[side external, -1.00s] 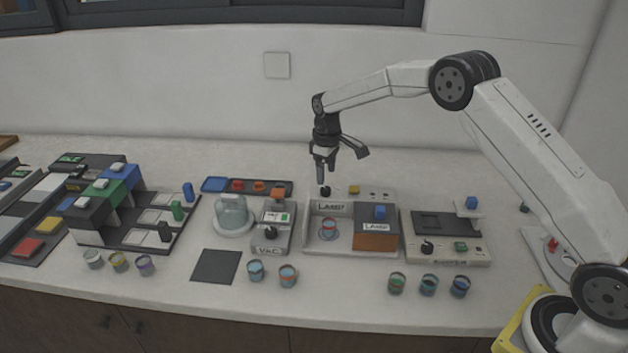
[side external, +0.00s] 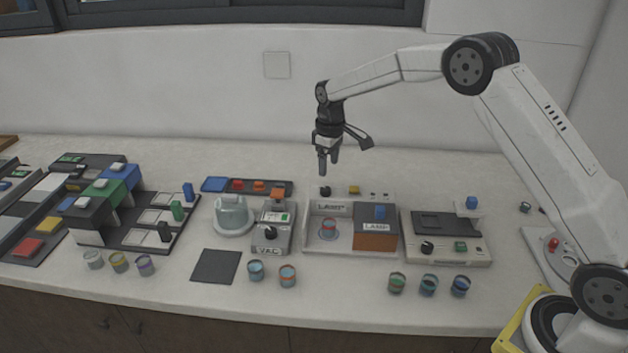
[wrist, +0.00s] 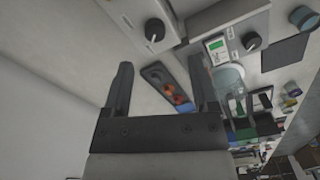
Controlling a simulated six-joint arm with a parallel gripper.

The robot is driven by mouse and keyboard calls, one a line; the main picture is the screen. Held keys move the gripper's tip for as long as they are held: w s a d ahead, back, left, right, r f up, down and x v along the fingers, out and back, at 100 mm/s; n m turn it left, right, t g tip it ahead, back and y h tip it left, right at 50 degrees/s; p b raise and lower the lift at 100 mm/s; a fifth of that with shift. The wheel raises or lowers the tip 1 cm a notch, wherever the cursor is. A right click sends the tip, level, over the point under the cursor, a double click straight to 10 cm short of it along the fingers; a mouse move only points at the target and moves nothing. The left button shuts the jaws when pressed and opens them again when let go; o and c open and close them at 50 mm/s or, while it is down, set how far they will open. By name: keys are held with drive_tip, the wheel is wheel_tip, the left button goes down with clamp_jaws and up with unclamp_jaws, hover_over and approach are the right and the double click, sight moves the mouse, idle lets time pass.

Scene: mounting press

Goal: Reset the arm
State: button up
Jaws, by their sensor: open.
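My gripper (side external: 328,162) hangs above the back of the lamp station (side external: 311,243), pointing down. Its two fingers are apart with nothing between them. In the wrist view the gripper (wrist: 163,82) is also open and empty. The lamp station holds a cup (side external: 328,229) with a reddish band on its left side. A brown box with a lamp label (side external: 376,240) and a blue knob stands on its right side. Behind it is a panel with a black knob (side external: 325,191) and a yellow button (side external: 354,189).
A VAC unit (side external: 268,236) and a clear dome (side external: 232,215) stand left of the lamp station. Another machine (side external: 447,239) stands right. Several cups (side external: 428,285) line the front. A dark mat (side external: 215,266) lies at front left. Room above the counter is clear.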

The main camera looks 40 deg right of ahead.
drive_tip(key=s+a+m+t, duration=0.1)
drive_tip(key=s+a+m, duration=0.1)
drive_tip(key=s, duration=1.2)
drive_tip(key=s+a+m+t, duration=0.1)
drive_tip(key=s+a+m, duration=0.1)
drive_tip(key=s, duration=1.3)
drive_tip(key=shift+r, duration=0.2)
